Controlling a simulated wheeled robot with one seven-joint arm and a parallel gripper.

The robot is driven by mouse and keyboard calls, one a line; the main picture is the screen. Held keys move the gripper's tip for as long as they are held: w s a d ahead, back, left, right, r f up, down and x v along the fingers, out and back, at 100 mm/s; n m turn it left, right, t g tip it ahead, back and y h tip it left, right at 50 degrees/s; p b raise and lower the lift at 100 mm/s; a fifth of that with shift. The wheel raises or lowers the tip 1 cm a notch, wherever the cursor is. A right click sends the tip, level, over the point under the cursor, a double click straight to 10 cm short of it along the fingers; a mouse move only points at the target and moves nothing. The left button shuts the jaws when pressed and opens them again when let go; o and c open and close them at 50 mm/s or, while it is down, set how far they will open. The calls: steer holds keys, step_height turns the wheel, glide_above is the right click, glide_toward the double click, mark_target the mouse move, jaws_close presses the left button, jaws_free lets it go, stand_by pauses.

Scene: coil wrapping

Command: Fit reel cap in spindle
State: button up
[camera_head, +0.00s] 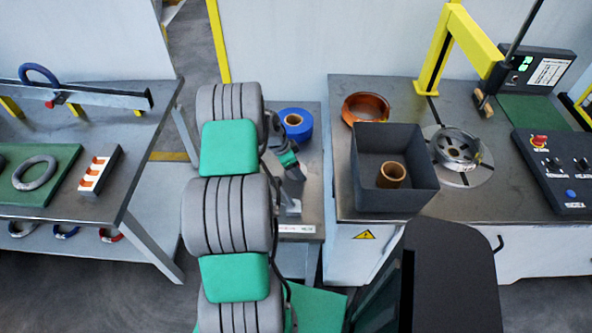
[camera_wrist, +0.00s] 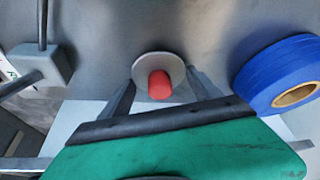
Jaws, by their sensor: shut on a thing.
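The reel cap (camera_wrist: 142,66), a pale grey disc with a red knob, shows at the centre of the wrist view. My gripper (camera_wrist: 160,80) is shut on it, with a dark finger on each side. In the head view my gripper (camera_head: 291,168) is above the small grey table, in front of the blue tape roll (camera_head: 284,116); the cap cannot be made out there. I cannot identify the spindle for certain. A grey block with dark rods (camera_wrist: 45,66) stands at the left of the wrist view.
The blue roll is close on the right in the wrist view (camera_wrist: 270,72). On the right bench (camera_head: 345,92) are a dark bin (camera_head: 395,202), a copper coil (camera_head: 349,108), a round metal fixture (camera_head: 458,146) and a yellow arm (camera_head: 440,45). A left bench (camera_head: 105,190) holds rings and tools.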

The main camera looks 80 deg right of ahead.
steer(key=c, duration=0.3)
steer(key=shift+r, duration=0.1)
steer(key=shift+c, duration=0.2)
